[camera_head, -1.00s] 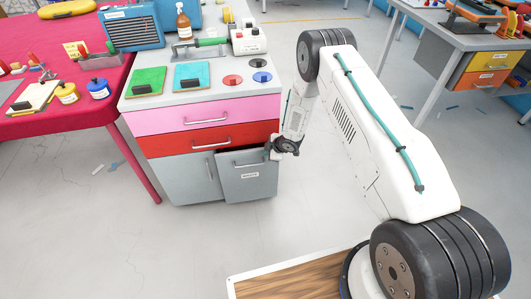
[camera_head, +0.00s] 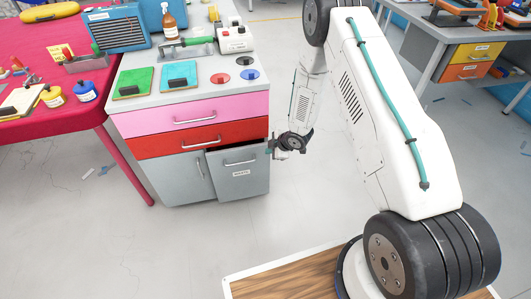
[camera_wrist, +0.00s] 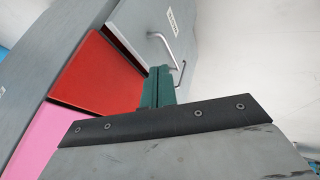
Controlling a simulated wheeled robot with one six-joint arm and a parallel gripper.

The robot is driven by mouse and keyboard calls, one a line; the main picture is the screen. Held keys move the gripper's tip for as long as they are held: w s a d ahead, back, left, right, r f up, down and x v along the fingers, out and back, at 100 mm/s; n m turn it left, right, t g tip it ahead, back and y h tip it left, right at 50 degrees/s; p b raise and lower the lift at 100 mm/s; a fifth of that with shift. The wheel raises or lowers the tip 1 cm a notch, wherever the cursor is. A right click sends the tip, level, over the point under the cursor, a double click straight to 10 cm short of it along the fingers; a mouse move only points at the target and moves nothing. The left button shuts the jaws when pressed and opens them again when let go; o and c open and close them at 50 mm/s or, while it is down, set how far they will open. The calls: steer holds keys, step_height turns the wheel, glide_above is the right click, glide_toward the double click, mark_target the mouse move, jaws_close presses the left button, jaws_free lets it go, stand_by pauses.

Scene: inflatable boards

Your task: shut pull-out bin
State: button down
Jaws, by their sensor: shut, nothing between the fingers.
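The pull-out bin (camera_head: 238,174) is the grey, labelled front at the lower right of the cabinet. It stands a little proud of the cabinet, with a dark gap along its top, and has a bar handle (camera_head: 241,162). In the wrist view its grey front (camera_wrist: 160,22) and handle (camera_wrist: 166,48) are at the top. My gripper (camera_head: 272,147) is shut and empty beside the bin's upper right corner. Its teal fingertips (camera_wrist: 158,88) appear close to the handle in the wrist view; I cannot tell whether they touch anything.
Above the bin are a red drawer (camera_head: 195,139) and a pink drawer (camera_head: 190,115), both looking shut. A grey door (camera_head: 180,180) is left of the bin. A red-covered table (camera_head: 62,130) stands at left. The floor in front of the cabinet is clear.

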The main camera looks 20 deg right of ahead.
steer(key=n+t+y, duration=0.7)
steer(key=n+y, duration=0.1)
steer(key=n, duration=0.2)
glide_toward(244, 151)
steer(key=a, duration=0.5)
steer(key=shift+w, duration=0.2)
steer(key=shift+w+d+f, duration=0.1)
steer(key=shift+w+d, duration=0.1)
steer(key=shift+w, duration=0.75)
steer(key=shift+w+d, duration=0.15)
steer(key=shift+w, duration=0.75)
